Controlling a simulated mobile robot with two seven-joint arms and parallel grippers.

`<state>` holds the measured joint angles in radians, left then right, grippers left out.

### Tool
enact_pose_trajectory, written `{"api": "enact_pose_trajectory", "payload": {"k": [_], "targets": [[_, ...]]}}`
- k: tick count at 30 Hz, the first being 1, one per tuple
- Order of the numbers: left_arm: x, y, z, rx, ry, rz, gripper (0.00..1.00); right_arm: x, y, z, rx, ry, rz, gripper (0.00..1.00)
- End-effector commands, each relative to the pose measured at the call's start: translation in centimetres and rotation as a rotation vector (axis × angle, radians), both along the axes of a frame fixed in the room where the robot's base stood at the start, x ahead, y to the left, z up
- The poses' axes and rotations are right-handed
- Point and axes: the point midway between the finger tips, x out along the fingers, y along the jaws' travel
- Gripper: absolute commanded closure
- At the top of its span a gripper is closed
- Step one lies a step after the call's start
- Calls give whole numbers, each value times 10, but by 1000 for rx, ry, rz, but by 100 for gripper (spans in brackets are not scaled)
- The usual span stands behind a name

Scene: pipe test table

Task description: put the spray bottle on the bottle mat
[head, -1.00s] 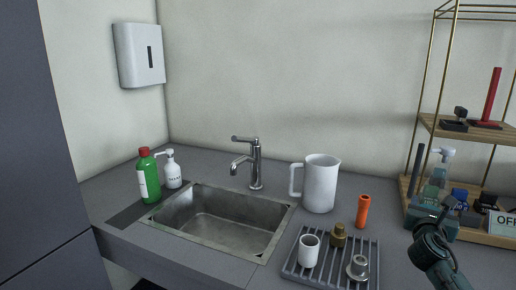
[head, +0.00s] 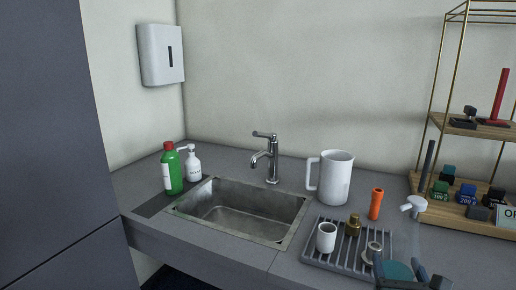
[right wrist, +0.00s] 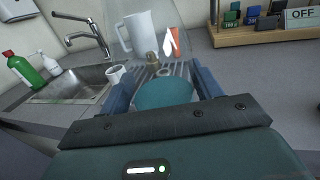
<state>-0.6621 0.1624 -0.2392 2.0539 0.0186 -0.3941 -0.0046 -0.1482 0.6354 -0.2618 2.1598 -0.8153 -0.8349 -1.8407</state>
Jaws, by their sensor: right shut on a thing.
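The spray bottle has a white spray head (head: 413,207), a clear body and teal at its lower part (right wrist: 165,93). My right gripper (head: 400,271) is shut on the bottle's lower part, low at the right of the head view. The bottle is in front of the drying rack and shelf, apart from the mat. A dark flat strip, which looks like the bottle mat (head: 153,207), lies left of the sink. A green bottle with a red cap (head: 172,170) and a white pump bottle (head: 193,163) stand at its back part. My left gripper is not in view.
The sink (head: 240,211) and tap (head: 270,160) lie between the bottle and the strip. A white pitcher (head: 335,178), an orange cylinder (head: 376,204) and a ribbed rack (head: 318,252) with a cup (head: 326,237) stand nearby. A wooden shelf (head: 465,219) is at right.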

Motion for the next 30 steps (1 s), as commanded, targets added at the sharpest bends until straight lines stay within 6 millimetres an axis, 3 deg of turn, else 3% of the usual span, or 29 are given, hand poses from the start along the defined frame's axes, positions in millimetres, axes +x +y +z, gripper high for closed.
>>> {"api": "enact_pose_trajectory", "payload": {"k": [1,3,6,13,23,30], "targets": [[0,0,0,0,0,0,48,-17,24,-6,2,3,54,76],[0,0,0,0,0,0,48,-35,53,-12,4,1,118,76],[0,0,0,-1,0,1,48,-56,84,-18,3,-1,189,76],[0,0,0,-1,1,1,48,-83,126,-27,0,-3,284,76],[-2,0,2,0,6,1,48,-80,123,-22,-4,-7,280,76],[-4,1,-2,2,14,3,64,-80,123,-23,-2,-6,278,76]]}}
